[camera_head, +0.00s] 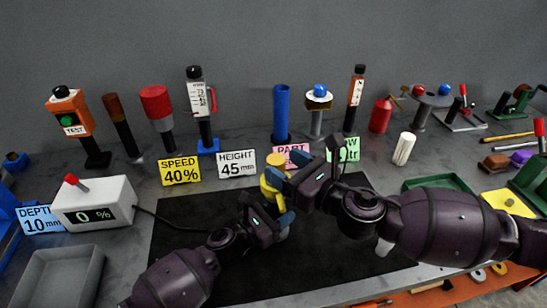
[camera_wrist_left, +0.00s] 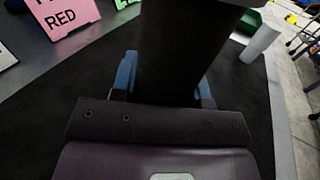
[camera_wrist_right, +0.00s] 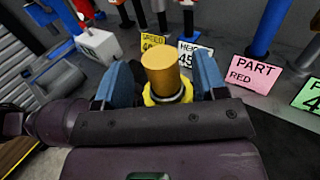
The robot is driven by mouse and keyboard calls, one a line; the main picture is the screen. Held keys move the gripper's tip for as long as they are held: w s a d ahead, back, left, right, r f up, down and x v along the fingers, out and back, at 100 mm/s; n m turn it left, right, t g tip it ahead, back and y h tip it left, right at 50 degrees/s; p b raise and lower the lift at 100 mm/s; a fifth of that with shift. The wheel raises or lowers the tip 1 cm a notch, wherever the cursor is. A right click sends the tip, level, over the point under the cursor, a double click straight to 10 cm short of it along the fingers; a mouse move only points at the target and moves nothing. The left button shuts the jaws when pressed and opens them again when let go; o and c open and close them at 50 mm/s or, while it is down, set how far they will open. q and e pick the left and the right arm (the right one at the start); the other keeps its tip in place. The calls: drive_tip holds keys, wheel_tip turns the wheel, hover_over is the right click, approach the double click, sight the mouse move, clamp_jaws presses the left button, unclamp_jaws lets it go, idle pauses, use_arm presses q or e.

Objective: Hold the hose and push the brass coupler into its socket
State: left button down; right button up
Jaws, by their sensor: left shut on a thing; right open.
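The brass coupler (camera_wrist_right: 160,72) is a gold cylinder with a yellow collar (camera_wrist_right: 168,97) in the right wrist view. In the head view its yellow body (camera_head: 271,180) stands above the black mat. My right gripper (camera_head: 280,178) is open, with its blue fingers on either side of the coupler (camera_wrist_right: 160,85). My left gripper (camera_head: 282,223) is just below, shut on the hose, which the grippers mostly hide in the head view. In the left wrist view a broad dark shape (camera_wrist_left: 185,55) fills the space between the blue fingers. I cannot make out the socket.
The black mat (camera_head: 190,255) is mostly clear. Behind stand upright tools, a blue cylinder (camera_head: 281,112) and label cards, such as the yellow speed card (camera_head: 180,171). A white box with a red lever (camera_head: 93,203) is at left, and a green tray (camera_head: 437,183) at right.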

drive_tip(key=v, duration=0.7)
drive_tip(key=shift+s+d, duration=0.15)
drive_tip(key=shift+d, duration=0.1)
use_arm(q)
drive_tip(key=c, duration=0.5)
unclamp_jaws()
drive_tip(key=shift+c, duration=0.2)
drive_tip(key=shift+f, duration=0.1)
